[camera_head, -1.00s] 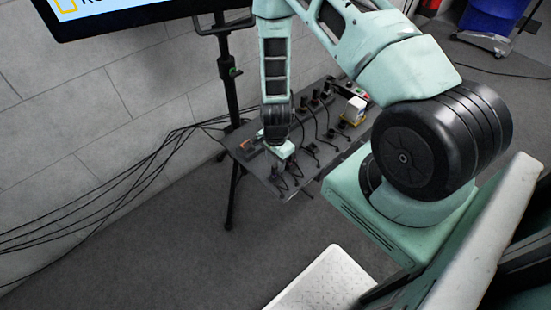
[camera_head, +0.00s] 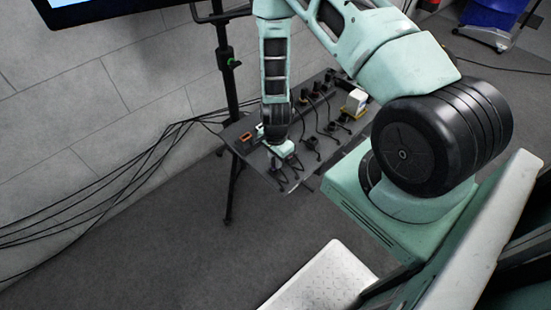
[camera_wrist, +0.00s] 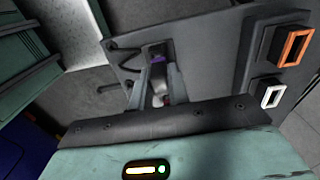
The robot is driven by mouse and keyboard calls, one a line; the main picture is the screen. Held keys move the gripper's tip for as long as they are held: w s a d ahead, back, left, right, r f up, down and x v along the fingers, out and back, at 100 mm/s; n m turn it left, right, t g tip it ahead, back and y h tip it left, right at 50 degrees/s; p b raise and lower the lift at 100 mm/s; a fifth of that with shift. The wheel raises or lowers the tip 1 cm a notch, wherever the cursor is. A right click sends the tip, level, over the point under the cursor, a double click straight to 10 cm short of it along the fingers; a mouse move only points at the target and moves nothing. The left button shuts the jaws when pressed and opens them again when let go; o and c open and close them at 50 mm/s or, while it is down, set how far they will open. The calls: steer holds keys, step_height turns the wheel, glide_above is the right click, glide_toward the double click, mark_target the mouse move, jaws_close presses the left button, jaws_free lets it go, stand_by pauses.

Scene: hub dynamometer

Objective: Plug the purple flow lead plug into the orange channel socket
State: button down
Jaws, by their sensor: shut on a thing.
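My gripper (camera_wrist: 158,92) is shut on a dark plug with a purple band (camera_wrist: 157,59), seen between the fingers in the wrist view. The fingers hide much of the plug. The orange channel socket (camera_wrist: 292,47) is a rectangular orange-rimmed opening on a dark block, to the right of the gripper and apart from the plug. In the head view the orange socket (camera_head: 246,137) is at the panel's left end, and my gripper (camera_head: 277,162) is to its lower right, above the panel's near part. The plug cannot be made out there.
A white-rimmed socket (camera_wrist: 271,97) sits beside the orange one. The dark panel (camera_head: 262,168) carries several other black plugs and leads, and a white box (camera_head: 355,102) toward its right end. A black stand pole (camera_head: 228,80) rises behind it. Cables run along the wall at left.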

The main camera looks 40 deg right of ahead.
steer(key=shift+r+p, duration=2.85)
steer(key=shift+r, duration=0.75)
steer(key=w, duration=1.5)
steer(key=shift+w+a+b, duration=0.25)
steer(key=shift+b, duration=0.2)
steer(key=shift+f, duration=0.15)
steer(key=shift+f+b, duration=0.35)
steer(key=shift+f, duration=0.2)
stand_by(0.3)
